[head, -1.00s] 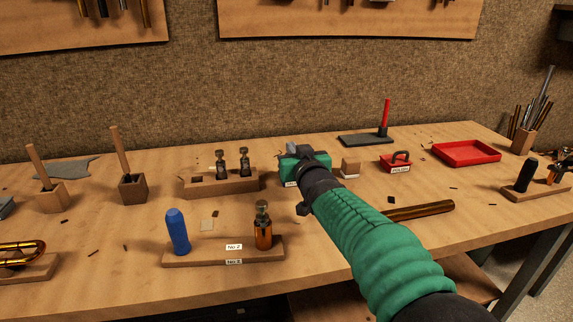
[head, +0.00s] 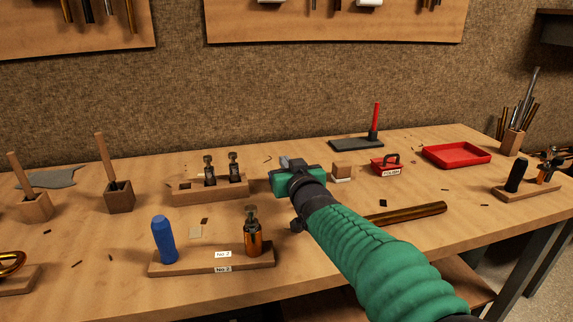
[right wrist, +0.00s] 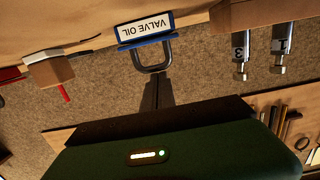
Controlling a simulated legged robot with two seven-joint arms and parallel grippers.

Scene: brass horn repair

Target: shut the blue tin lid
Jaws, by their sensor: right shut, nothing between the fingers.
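The blue tin (right wrist: 147,41) shows upside down at the top of the right wrist view, with a white "VALVE OIL" label and a grey loop handle (right wrist: 152,68). I cannot tell whether its lid is fully seated. My right gripper (head: 286,162) is shut and empty; it hides the tin in the head view. In the right wrist view its dark fingers (right wrist: 158,92) point at the handle's top and look very close to it; contact cannot be told. My left gripper is not in view.
A wooden block (head: 342,172) and a red tin (head: 386,168) stand right of the gripper. A brass tube (head: 408,213) lies by my forearm. A red tray (head: 456,155) is farther right.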

